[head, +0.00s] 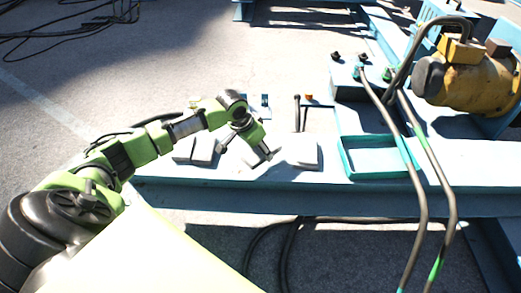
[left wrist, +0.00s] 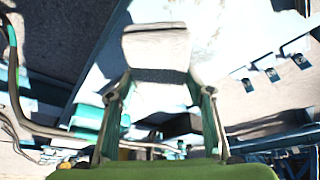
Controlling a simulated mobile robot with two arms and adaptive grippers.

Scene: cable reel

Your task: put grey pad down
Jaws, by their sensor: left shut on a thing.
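My left gripper (head: 246,152) is low over the pale blue bench. In the left wrist view its two fingers (left wrist: 158,78) are shut on a light grey pad (left wrist: 155,46) with a darker near edge. In the head view the held pad is partly hidden by the fingers, and I cannot tell whether it touches the bench. Other grey pads lie on the bench: two to the left of the gripper (head: 183,149) (head: 203,151) and one to the right (head: 303,151). My right gripper is not in view.
A teal open tray (head: 347,161) sits on the bench (head: 250,194) to the right. A dark rod (head: 297,112) and small parts are behind the pads.

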